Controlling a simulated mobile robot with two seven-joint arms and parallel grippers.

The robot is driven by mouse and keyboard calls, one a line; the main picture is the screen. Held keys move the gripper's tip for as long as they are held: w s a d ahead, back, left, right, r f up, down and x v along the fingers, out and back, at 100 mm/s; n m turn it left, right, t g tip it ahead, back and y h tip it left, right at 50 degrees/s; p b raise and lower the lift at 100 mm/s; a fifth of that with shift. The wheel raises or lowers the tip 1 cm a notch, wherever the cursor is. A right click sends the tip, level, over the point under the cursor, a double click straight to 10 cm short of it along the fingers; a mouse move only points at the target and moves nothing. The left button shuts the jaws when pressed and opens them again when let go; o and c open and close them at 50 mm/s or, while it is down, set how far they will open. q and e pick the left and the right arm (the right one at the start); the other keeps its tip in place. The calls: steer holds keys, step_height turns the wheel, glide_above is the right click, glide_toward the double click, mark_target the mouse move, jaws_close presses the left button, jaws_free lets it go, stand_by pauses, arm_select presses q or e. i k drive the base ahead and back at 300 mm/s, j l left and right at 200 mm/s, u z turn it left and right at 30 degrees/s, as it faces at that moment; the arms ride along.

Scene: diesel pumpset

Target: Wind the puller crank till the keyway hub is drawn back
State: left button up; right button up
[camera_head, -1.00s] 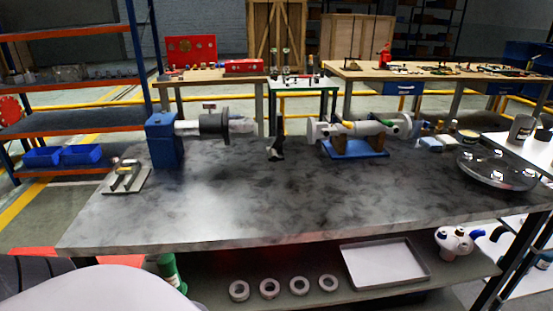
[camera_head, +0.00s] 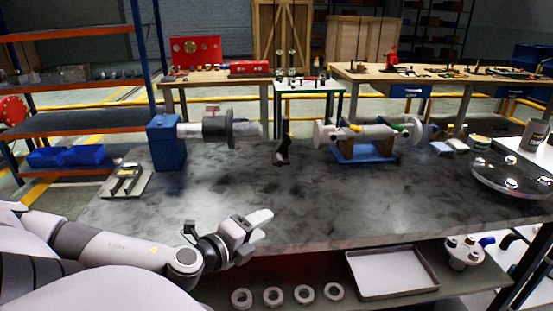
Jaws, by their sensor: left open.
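A blue block (camera_head: 167,145) on the grey bench carries a horizontal shaft. A dark grey flanged hub (camera_head: 216,128) sits around the shaft; I cannot see its keyway. A pale shaft end (camera_head: 247,130) sticks out to the right of the flange. A small black upright piece (camera_head: 283,150) stands right of it; I cannot tell whether it is the puller crank. My left gripper (camera_head: 265,224) is open and empty near the bench's front edge, well in front of the hub and apart from it. My right gripper is out of view.
A blue stand (camera_head: 365,154) with a cylindrical assembly is at the back right. A round metal tray (camera_head: 520,183) lies at the right end, and a small plate with a fork-like part (camera_head: 126,181) at the left. The bench middle is clear. Rings (camera_head: 273,297) lie on the shelf below.

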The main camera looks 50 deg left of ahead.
mark_target(287, 141)
steer(key=i+j, duration=0.3)
steer(key=j, duration=0.2)
steer(key=i+j, duration=0.35)
steer(key=j, duration=0.1)
